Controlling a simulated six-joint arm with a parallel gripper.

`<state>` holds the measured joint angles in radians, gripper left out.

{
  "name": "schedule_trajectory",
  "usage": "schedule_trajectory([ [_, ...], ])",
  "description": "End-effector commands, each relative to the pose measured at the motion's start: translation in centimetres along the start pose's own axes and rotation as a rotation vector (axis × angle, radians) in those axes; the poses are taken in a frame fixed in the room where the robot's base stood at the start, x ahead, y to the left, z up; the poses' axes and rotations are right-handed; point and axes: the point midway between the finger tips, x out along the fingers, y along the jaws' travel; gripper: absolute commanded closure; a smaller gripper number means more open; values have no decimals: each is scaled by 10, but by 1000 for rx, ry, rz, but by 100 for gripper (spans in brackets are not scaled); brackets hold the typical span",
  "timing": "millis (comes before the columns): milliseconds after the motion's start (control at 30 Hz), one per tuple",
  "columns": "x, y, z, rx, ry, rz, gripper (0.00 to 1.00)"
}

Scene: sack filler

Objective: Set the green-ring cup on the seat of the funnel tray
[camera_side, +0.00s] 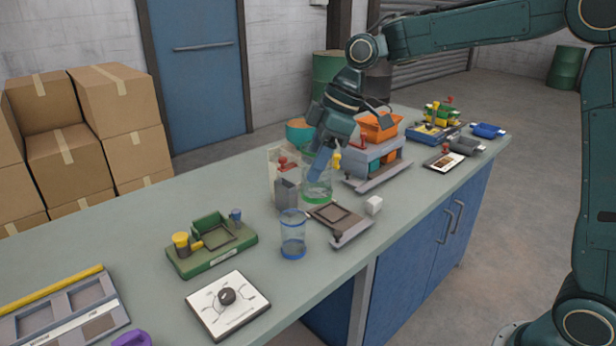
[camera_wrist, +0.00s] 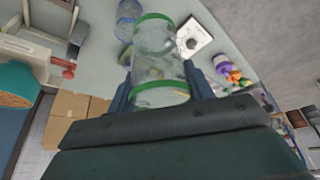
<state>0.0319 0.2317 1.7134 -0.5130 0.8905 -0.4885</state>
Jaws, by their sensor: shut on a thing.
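The green-ring cup is a clear cup with green bands. In the side view its lower part (camera_side: 317,190) shows below my gripper (camera_side: 322,168), near the counter's middle; I cannot tell whether its base touches the counter. In the wrist view the cup (camera_wrist: 160,62) lies between the two fingers of my gripper (camera_wrist: 160,88), which is shut on it. A low grey tray with a dark square recess (camera_side: 338,218), perhaps the funnel tray and its seat, lies just right of and in front of the cup. The cup is apart from that recess.
A clear blue-ring cup (camera_side: 293,240) stands in front of the low tray. A grey post with a red knob (camera_side: 286,190) is close left of my gripper. A grey machine with an orange hopper (camera_side: 379,127) stands right. A white cube (camera_side: 374,205) and a dial plate (camera_side: 228,303) lie nearby.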

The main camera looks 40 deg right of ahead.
Motion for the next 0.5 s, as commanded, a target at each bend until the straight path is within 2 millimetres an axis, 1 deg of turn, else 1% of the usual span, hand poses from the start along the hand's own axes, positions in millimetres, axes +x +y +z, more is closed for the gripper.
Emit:
schedule_trajectory([
  [167, 0, 1, 0, 1, 0, 0, 71],
  [267, 2, 4, 1, 10, 0, 3, 71],
  [367, 6, 14, 3, 31, 1, 10, 71],
  [467, 12, 29, 8, 69, 1, 23, 71],
  [500, 16, 37, 11, 88, 1, 29, 71],
])
